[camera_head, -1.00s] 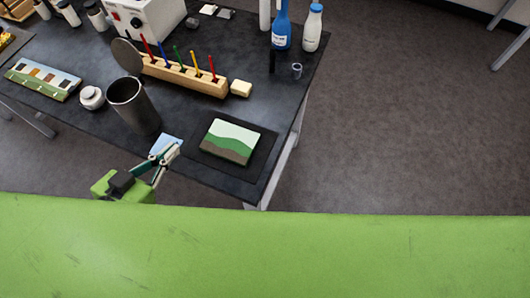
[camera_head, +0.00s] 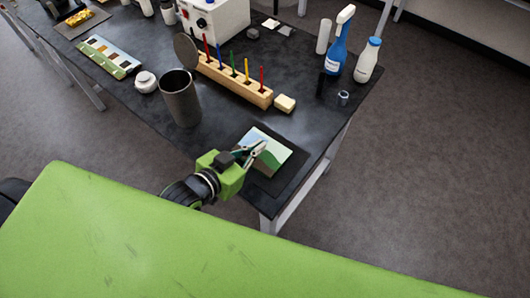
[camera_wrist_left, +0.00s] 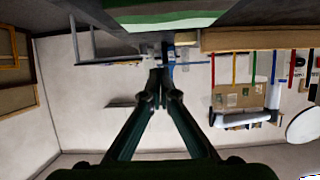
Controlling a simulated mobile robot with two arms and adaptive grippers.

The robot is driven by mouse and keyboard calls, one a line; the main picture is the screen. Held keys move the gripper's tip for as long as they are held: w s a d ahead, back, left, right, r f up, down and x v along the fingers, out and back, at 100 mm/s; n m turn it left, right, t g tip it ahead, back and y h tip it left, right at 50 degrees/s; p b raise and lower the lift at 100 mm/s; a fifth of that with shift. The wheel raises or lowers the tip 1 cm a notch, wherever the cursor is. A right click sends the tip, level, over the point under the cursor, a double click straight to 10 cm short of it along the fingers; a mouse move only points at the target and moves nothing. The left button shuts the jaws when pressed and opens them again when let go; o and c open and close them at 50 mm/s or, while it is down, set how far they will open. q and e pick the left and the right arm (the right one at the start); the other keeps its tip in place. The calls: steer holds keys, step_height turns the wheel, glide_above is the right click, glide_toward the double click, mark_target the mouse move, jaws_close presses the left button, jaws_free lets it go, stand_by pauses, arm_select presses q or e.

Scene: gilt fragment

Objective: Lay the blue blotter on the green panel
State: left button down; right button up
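The green panel (camera_head: 273,164), a small board with pale, green and brown bands, lies on a dark mat near the table's front right corner. In the left wrist view its green edge (camera_wrist_left: 165,22) shows along the top. My left gripper (camera_head: 259,147) is over the panel, fingers nearly together. The blue blotter (camera_head: 251,137) shows as a pale blue patch at the panel's upper left, by the fingertips. It appears to be held; whether it touches the panel is unclear. In the left wrist view the fingertips (camera_wrist_left: 159,82) meet closely and the blotter is not clear. My right gripper is not in view.
A dark metal cup (camera_head: 180,100) stands left of the panel. Behind are a wooden rack of coloured rods (camera_head: 235,82), a yellowish block (camera_head: 285,103), a blue spray bottle (camera_head: 338,50) and a white bottle (camera_head: 367,62). A dark mat (camera_head: 292,180) surrounds the panel.

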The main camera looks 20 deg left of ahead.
mark_target(265, 161)
arm_select(q)
steer(key=f, duration=0.1)
steer(key=w+d+f, duration=0.1)
steer(key=f, duration=0.1)
steer(key=shift+w+d, duration=0.3)
steer(key=shift+w, duration=0.05)
steer(key=shift+f, duration=1.55)
steer(key=c, duration=2.3)
jaws_free()
steer(key=shift+f, duration=0.1)
steer(key=b+v, duration=0.1)
steer(key=v, duration=1)
steer(key=shift+s+a+r, duration=0.15)
steer(key=shift+s+r, duration=0.15)
steer(key=shift+s, duration=0.15)
